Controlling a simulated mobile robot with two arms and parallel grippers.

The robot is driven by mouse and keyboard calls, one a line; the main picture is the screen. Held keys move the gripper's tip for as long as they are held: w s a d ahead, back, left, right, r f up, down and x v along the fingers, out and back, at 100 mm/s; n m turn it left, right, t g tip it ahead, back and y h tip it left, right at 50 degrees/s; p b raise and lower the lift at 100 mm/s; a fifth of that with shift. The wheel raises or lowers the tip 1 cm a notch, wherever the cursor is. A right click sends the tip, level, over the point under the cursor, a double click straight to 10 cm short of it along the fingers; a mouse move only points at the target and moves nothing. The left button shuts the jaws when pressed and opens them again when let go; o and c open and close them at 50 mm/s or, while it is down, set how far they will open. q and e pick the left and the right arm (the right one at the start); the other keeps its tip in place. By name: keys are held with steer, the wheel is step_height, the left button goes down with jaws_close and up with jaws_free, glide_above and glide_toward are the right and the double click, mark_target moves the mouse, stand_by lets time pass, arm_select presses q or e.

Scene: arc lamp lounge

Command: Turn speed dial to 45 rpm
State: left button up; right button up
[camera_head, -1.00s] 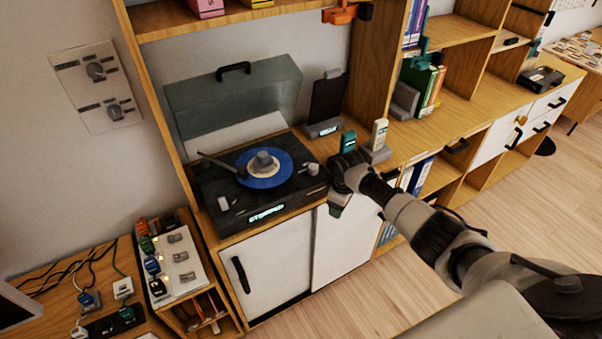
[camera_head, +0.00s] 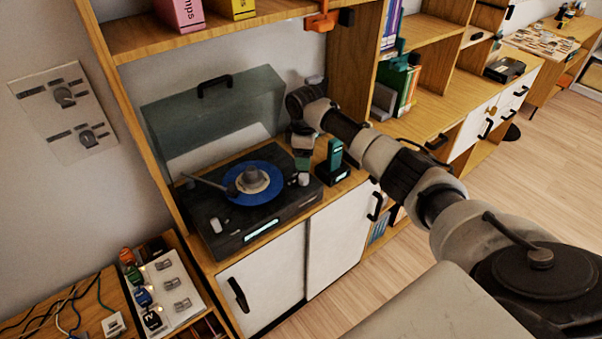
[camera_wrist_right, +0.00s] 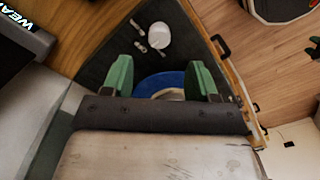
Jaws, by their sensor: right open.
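The dark turntable (camera_head: 225,235) stands on the cabinet with a blue record (camera_head: 256,187) on its platter. A pale knob (camera_head: 303,180), which looks like a dial, sits on its right end. A lit display (camera_head: 262,229) is on its front; its text is unreadable. My right gripper (camera_head: 303,162) hangs just above and behind the knob, apart from it. In the right wrist view its green fingers (camera_wrist_right: 160,78) are spread and empty over the blue record (camera_wrist_right: 158,84). The round white knob (camera_wrist_right: 158,33) lies beyond the fingertips. My left gripper is not in view.
A raised translucent lid (camera_head: 215,110) stands behind the turntable. A dark stand with a green device (camera_head: 335,153) is close on its right. A shelf (camera_head: 230,32) with an orange clamp (camera_head: 321,20) runs above. A control panel (camera_head: 168,290) is lower left.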

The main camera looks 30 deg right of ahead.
mark_target(304, 176)
step_height(304, 176, down, 4)
steer(key=shift+r, duration=0.15)
step_height(304, 176, down, 3)
steer(key=shift+w+r, duration=0.1)
steer(key=shift+f, duration=0.75)
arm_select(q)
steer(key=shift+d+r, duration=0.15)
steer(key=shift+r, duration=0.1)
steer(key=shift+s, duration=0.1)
arm_select(e)
steer(key=shift+c, duration=0.2)
steer(key=c, duration=0.9)
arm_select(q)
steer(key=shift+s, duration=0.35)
